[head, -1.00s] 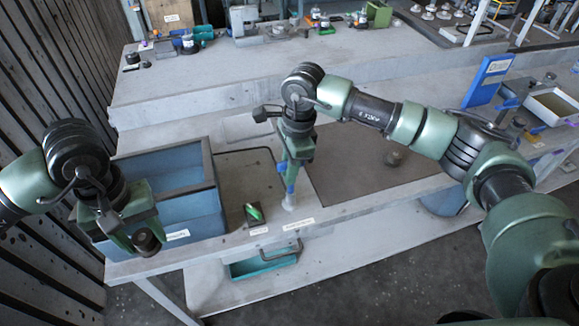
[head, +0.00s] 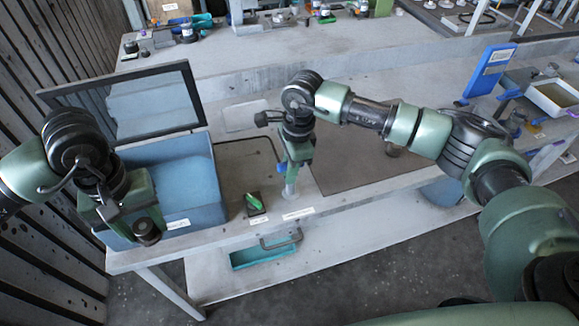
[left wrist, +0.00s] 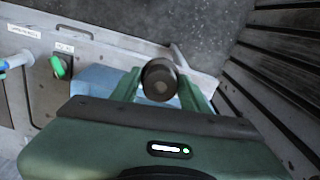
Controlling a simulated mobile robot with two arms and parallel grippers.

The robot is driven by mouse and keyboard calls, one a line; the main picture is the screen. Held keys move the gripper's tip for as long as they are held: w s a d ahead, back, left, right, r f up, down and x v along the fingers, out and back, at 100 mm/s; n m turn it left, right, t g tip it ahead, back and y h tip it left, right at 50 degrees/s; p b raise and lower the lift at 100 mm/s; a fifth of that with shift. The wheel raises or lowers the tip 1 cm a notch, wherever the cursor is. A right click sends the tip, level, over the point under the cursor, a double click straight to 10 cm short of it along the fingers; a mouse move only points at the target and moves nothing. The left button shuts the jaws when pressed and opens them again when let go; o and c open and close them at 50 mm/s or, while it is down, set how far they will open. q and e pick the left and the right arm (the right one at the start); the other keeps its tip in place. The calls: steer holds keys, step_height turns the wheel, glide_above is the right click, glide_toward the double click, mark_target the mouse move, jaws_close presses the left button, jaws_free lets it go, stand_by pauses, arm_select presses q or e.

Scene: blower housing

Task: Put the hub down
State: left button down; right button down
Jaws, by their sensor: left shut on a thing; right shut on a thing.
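The hub is a dark round part (head: 147,231). My left gripper (head: 139,222) is shut on it and holds it in front of the blue box (head: 190,214), on the near left of the bench. In the left wrist view the hub (left wrist: 160,85) sits between the two green fingers. My right gripper (head: 296,152) points down over the bench's front edge, shut on a slim upright thing with a blue part and a pale lower end (head: 290,187). Its hold is partly hidden.
The blue box's dark-framed, clear lid (head: 150,103) stands raised at its back. A green switch (head: 254,202) is on the bench right of the box. A brown mat (head: 350,165) lies further right. A slatted wall borders the left.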

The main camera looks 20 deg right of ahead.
steer(key=shift+f, duration=0.15)
arm_select(q)
steer(key=w+a+f+n, duration=0.2)
steer(key=w+a+n, duration=0.3)
steer(key=w+n, duration=0.7)
steer(key=n, duration=0.1)
glide_toward(142, 213)
steer(key=shift+s+d+f, duration=0.35)
steer(key=shift+s+f, duration=0.2)
steer(key=shift+s, duration=0.1)
steer(key=shift+s+d+f, duration=0.3)
steer(key=shift+s+f, duration=0.25)
steer(key=shift+s, duration=0.05)
steer(key=shift+f, duration=2.1)
steer(key=shift+f, duration=0.15)
steer(key=c, duration=1)
jaws_free()
step_height(142, 213, up, 12)
steer(key=shift+r, duration=0.2)
